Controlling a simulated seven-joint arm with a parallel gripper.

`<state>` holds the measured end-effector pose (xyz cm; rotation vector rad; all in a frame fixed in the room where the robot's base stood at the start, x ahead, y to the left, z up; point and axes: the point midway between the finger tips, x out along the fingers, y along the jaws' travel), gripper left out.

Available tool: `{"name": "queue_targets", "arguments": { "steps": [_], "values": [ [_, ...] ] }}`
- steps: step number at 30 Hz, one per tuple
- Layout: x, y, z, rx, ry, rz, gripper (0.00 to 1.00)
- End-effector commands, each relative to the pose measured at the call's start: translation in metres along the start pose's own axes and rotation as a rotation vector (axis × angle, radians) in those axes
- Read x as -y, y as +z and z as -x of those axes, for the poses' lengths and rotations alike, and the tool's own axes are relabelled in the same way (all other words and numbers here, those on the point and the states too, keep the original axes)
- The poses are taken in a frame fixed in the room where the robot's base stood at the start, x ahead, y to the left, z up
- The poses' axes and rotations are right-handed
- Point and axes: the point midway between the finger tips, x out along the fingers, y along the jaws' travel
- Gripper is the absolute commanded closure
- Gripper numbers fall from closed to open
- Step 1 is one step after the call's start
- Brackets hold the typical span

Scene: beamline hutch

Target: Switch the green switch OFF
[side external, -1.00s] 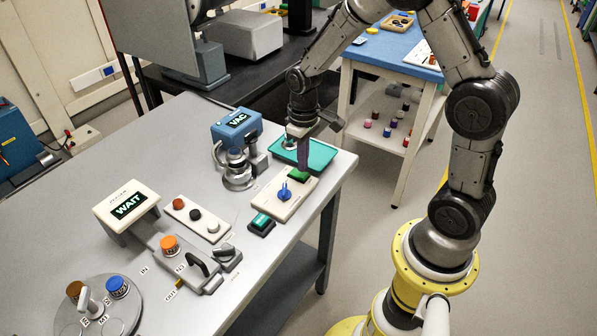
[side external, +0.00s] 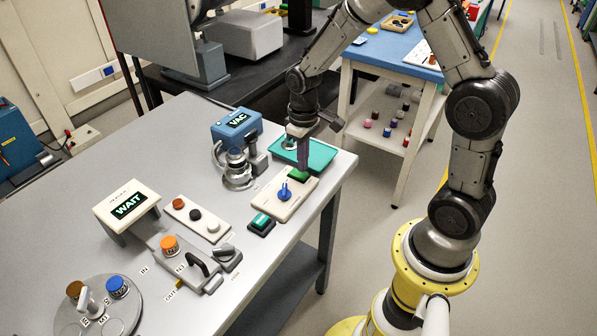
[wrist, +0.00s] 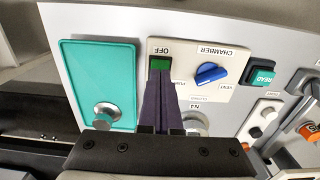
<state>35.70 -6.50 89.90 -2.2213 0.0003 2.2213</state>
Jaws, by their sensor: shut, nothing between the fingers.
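The green switch (side external: 299,175) is a small rocker at the far end of a cream panel (side external: 287,207) near the table's right edge. In the wrist view the green switch (wrist: 160,64) shows beside an "OFF" label, upside down in the picture. My gripper (side external: 304,170) is shut and empty, pointing down with its purple fingertips at the switch. In the wrist view the fingertips (wrist: 160,78) reach the switch's near edge and hide part of it. I cannot tell whether they touch it. I cannot tell the switch's position.
A blue knob (side external: 285,192) stands on the same panel, close to the switch. A green button (side external: 261,220) is in front of the panel. A teal tray (side external: 318,156) lies just behind my gripper, and the blue VAC unit (side external: 237,125) is to the left.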

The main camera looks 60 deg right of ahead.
Motion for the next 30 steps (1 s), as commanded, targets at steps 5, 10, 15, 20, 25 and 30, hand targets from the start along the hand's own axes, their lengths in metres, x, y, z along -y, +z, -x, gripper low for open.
{"name": "queue_targets", "arguments": {
  "steps": [5,10,15,20,25,30],
  "values": [
    [0.0,0.0,-0.002,0.001,0.0,0.0,1.0],
    [0.0,0.0,-0.004,0.0,0.0,0.0,1.0],
    [0.0,0.0,-0.006,-0.001,0.0,0.0,1.0],
    [0.0,0.0,-0.009,0.0,0.0,0.0,1.0],
    [0.0,0.0,-0.011,0.0,0.0,0.0,1.0],
    [0.0,0.0,-0.013,0.001,0.0,0.0,1.0]
  ]
}}
